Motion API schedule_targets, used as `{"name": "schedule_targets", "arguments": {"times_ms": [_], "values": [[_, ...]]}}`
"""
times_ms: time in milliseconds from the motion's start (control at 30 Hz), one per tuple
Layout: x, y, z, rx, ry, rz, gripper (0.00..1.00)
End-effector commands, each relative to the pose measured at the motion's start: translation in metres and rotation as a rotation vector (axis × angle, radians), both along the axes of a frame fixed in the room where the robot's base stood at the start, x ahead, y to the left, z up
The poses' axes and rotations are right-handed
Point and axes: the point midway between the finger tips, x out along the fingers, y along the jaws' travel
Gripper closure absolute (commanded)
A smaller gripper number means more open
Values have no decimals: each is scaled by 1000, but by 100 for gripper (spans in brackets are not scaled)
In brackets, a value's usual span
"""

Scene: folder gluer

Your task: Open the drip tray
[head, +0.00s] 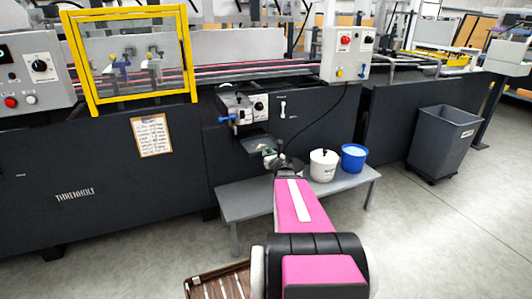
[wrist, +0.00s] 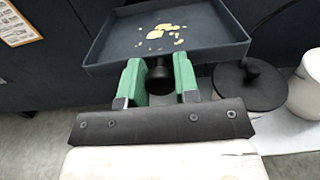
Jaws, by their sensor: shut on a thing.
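The drip tray (wrist: 165,30) is a shallow dark tray with yellowish glue spots on its floor. In the head view the tray (head: 258,145) sticks out below the glue unit (head: 245,107) on the machine's dark front. A round black knob (wrist: 160,82) is on the tray's front side. My gripper (wrist: 159,70) has green fingers, one on each side of the knob, and is shut on it. In the head view my gripper (head: 272,158) is at the tray's front edge, and the knob is hidden there.
A grey bench (head: 250,202) stands below the tray, with a white bucket (head: 323,167) and a blue bucket (head: 353,158) to the right of my gripper. A black round lid-like disc (wrist: 250,85) lies close right of my fingers. A grey bin (head: 440,145) stands farther right.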

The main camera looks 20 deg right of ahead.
Motion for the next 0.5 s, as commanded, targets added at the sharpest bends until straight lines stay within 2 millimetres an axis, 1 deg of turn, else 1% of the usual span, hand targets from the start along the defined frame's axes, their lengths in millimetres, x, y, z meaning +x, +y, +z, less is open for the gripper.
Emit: {"name": "schedule_targets", "arguments": {"times_ms": [100,133,200,500], "values": [[1,0,-1,-1,0,1,100],[1,0,-1,-1,0,1,65],[1,0,0,-1,0,1,46],[0,0,0,0,0,1,46]]}}
